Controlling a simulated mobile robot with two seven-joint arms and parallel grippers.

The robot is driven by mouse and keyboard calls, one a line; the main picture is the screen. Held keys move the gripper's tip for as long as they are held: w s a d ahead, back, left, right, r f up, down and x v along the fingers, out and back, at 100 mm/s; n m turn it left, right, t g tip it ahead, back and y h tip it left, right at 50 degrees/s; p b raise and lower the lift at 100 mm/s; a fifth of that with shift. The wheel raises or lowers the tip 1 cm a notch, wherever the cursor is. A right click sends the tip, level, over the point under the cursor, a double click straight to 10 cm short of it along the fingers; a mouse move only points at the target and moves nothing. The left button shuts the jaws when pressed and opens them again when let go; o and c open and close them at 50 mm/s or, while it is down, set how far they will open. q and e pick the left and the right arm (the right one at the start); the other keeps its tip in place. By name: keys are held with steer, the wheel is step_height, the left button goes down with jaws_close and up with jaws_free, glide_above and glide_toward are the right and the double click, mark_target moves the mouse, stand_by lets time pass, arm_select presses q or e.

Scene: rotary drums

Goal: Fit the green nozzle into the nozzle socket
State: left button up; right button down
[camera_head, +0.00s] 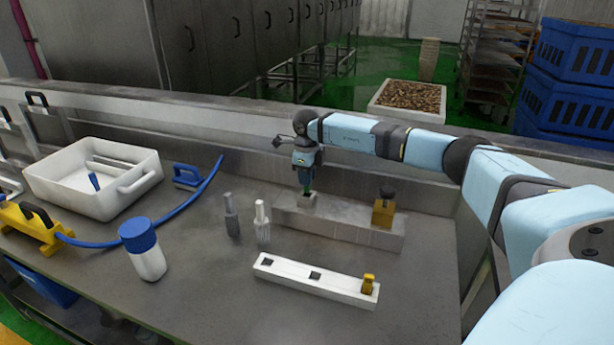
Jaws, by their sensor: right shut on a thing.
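My right gripper (306,181) reaches in from the right and points down above the left end of the grey block at the back of the table. It is shut on the green nozzle (307,190), of which only a small dark green part shows below the fingers. The nozzle is upright over the small raised socket (309,201) on the grey block. Its lower end is at the socket's top; I cannot tell whether it is inside or just above. My left gripper is not in view.
A yellow fitting (383,211) stands on the right of the grey block (345,229). In front lies a white rack (295,277) with a yellow piece (368,283). Two brushes (262,222), a blue-capped bottle (147,257) and a white tub (128,191) stand left. The table's front middle is clear.

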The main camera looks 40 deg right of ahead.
mark_target(307, 191)
stand_by(0.8)
steer(key=shift+f, duration=0.4)
steer(key=shift+f+b, duration=0.95)
steer(key=shift+f, duration=0.85)
steer(key=c, duration=0.9)
jaws_free()
steer(key=shift+c, duration=0.2)
steer(key=shift+r, duration=0.1)
step_height(307, 191, up, 14)
steer(key=shift+f+b, duration=0.15)
steer(key=shift+b, duration=0.2)
steer(key=shift+f, duration=0.1)
